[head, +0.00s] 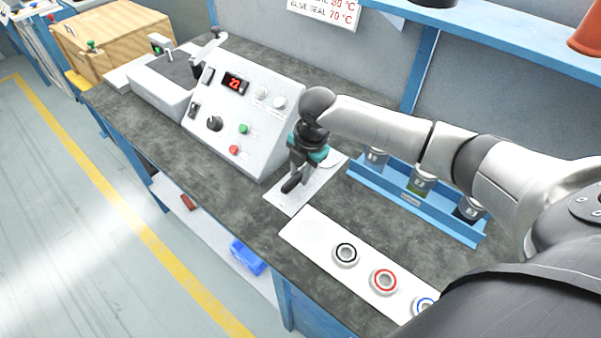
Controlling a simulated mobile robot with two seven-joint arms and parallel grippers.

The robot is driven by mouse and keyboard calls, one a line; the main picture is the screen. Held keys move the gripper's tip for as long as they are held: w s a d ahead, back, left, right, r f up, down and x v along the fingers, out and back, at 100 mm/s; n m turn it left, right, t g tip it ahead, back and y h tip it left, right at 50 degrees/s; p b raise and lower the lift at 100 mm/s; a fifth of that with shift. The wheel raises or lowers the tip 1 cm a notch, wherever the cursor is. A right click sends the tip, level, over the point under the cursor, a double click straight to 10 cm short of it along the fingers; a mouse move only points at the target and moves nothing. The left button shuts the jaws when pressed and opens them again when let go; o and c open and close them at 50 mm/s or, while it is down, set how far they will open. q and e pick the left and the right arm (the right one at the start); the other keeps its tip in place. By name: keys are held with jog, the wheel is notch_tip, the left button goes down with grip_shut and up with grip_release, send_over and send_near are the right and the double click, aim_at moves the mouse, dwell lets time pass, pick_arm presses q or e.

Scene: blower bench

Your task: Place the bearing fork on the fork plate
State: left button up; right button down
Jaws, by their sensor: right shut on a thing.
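My right gripper (301,164) reaches in from the right and points down over a pale plate, which I take as the fork plate (292,204). It is shut on a dark, slim piece, which I take as the handle of the bearing fork (291,185). The fork's other end is mostly hidden by the gripper. I cannot tell whether the fork touches the plate. My left gripper is not in view.
A control box (232,130) with a red display stands left of the plate. A white strip (314,236) with ringed bearings lies in front. A blue rack (400,200) with cans stands to the right. A wooden crate (115,40) is far left.

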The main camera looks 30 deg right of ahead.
jog(key=c, duration=0.7)
grip_release()
jog(key=shift+f, duration=0.1)
jog(key=r+p, duration=0.1)
jog(key=r, duration=0.3)
jog(key=s+r+p, duration=0.1)
jog(key=r, duration=0.3)
jog(key=s+r+p, duration=0.1)
jog(key=r, duration=0.3)
jog(key=shift+s+d, duration=0.1)
jog(key=shift+d, duration=0.3)
